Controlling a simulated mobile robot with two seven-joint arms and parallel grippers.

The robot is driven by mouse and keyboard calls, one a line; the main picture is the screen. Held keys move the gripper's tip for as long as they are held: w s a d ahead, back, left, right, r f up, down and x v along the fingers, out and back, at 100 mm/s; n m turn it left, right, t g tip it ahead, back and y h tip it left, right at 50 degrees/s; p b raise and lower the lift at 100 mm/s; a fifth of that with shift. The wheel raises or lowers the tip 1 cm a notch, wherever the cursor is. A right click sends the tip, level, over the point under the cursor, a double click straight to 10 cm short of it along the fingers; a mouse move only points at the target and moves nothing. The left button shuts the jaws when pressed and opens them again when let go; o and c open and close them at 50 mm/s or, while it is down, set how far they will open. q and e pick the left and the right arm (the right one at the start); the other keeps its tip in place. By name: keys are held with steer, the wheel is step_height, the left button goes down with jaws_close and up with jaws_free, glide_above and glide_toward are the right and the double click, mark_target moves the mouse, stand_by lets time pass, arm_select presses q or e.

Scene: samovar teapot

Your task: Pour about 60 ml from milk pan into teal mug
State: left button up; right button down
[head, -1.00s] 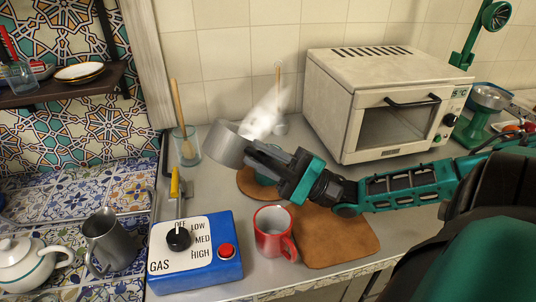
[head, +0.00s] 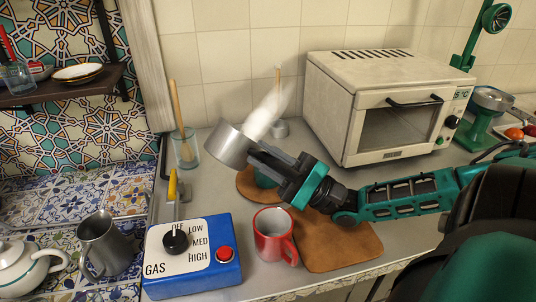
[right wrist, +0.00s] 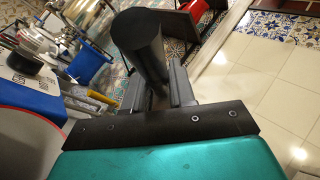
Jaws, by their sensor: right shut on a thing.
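The grey metal milk pan (head: 230,147) is up above the counter, tilted toward the left in the head view. My right gripper (head: 258,158) is shut on its handle; in the right wrist view the dark handle (right wrist: 138,45) stands between the jaws. The teal mug (head: 265,181) is mostly hidden behind my right gripper, on a round brown mat (head: 246,186). Only a small teal part of it shows. The pan's inside and any stream of milk cannot be made out. My left gripper is not in view.
A red mug (head: 272,240) stands in front, beside a brown board (head: 340,240). A blue gas control box (head: 205,272) is at front left. A glass with a wooden stick (head: 187,150) stands behind left, a white oven (head: 385,100) at right. A white haze (head: 268,115) hangs behind the pan.

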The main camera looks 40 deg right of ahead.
steer(key=shift+d, duration=0.15)
steer(key=shift+r+m, duration=0.15)
steer(key=shift+m, duration=0.15)
steer(key=shift+d+r+m+t, duration=0.2)
steer(key=shift+r+m+t, duration=0.1)
steer(key=shift+t, duration=0.2)
steer(key=shift+d+r+m+t+h, duration=0.15)
steer(key=shift+r+m+t+h, duration=0.35)
steer(key=shift+r+m+t, duration=0.25)
steer(key=shift+f+m+b, duration=0.1)
steer(key=shift+m+b, duration=0.15)
steer(key=shift+b, duration=0.05)
steer(key=shift+d, duration=0.1)
